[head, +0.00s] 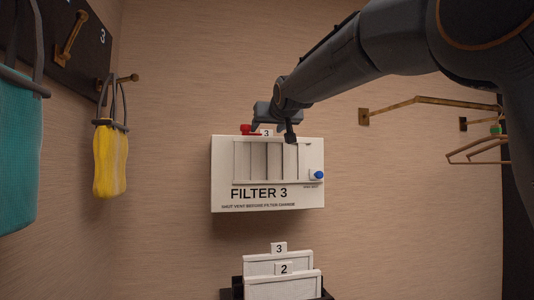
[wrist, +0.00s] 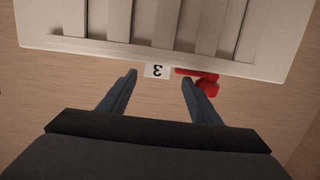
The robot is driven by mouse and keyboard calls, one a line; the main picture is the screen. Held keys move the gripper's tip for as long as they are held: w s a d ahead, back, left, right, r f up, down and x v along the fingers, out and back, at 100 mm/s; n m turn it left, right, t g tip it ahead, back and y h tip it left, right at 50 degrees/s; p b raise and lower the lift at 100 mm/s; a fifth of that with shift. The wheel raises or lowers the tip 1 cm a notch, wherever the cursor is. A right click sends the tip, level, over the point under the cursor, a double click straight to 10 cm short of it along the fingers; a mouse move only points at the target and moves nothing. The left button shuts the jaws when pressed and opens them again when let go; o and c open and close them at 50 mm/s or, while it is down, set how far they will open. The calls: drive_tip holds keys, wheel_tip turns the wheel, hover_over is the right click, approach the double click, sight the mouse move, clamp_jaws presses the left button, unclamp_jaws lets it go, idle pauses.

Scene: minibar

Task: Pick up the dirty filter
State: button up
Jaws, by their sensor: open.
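A white housing marked FILTER 3 (head: 220,172) is mounted on the wall. My gripper (head: 271,128) is open at the top of the housing. In the wrist view its fingers (wrist: 160,78) lie either side of the tag, apparently not touching it.
A red lever (head: 247,130) is at the housing's top, close by the right finger in the wrist view (wrist: 207,87). A blue knob (head: 318,175) is at the front. Panels tagged 3 (head: 279,249) and 2 (head: 284,269) stand below.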

sight(266, 131)
drive_tip(key=shift+d+p+x, duration=0.1)
drive_tip(key=shift+p+x, duration=0.55)
drive_tip(key=shift+x, duration=0.55)
drive_tip(key=shift+d+p+x, duration=0.15)
drive_tip(key=shift+p+x, duration=0.45)
drive_tip(key=shift+x, duration=0.6)
clamp_jaws()
